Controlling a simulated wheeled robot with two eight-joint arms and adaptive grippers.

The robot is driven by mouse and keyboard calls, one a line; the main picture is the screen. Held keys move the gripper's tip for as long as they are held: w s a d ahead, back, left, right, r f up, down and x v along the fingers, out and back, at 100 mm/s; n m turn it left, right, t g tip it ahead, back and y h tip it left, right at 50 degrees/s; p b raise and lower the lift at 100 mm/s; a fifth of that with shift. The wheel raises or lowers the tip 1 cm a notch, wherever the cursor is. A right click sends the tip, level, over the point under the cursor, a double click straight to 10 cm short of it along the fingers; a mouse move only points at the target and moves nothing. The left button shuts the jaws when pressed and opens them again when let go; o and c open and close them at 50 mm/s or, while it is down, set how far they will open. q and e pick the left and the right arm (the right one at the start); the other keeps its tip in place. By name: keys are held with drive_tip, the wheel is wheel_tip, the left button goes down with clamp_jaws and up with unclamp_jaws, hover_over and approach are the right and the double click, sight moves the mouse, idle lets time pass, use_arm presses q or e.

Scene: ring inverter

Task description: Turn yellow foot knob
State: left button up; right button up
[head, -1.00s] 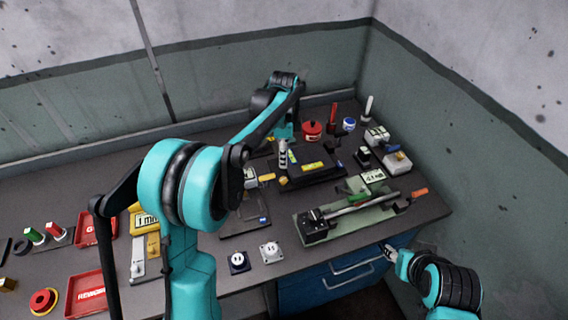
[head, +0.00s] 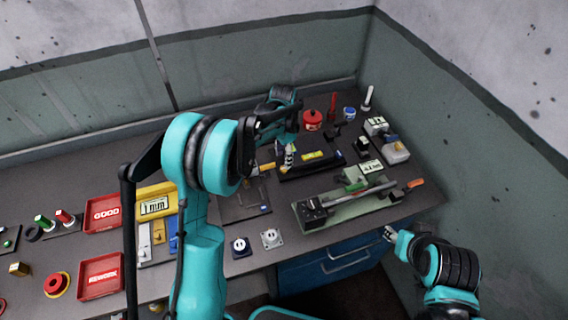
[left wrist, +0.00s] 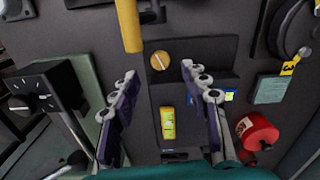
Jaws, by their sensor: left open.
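A round yellow-orange knob (left wrist: 160,60) with a light line across its face sits on a dark plate (left wrist: 195,45) in the left wrist view. My left gripper (left wrist: 159,71) is open, its two fingers apart with the knob showing between and just beyond the tips. I cannot tell how high the tips are above it. In the head view my left gripper (head: 286,158) hangs over the left part of the black fixture (head: 325,168); the knob cannot be made out there. My right gripper (head: 389,234) is off the bench's front edge, away from the fixture; its jaws are too small to judge.
A red pot (left wrist: 257,131) lies right of the fingers. A green device with a black dial box (head: 312,211) is in front of the fixture. Red trays (head: 101,276) are at left.

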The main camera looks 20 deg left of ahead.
sight(284, 170)
use_arm(q)
wheel_tip(284, 170, down, 6)
drive_tip(key=shift+r+b, duration=0.25)
drive_tip(key=shift+b, duration=0.3)
clamp_jaws()
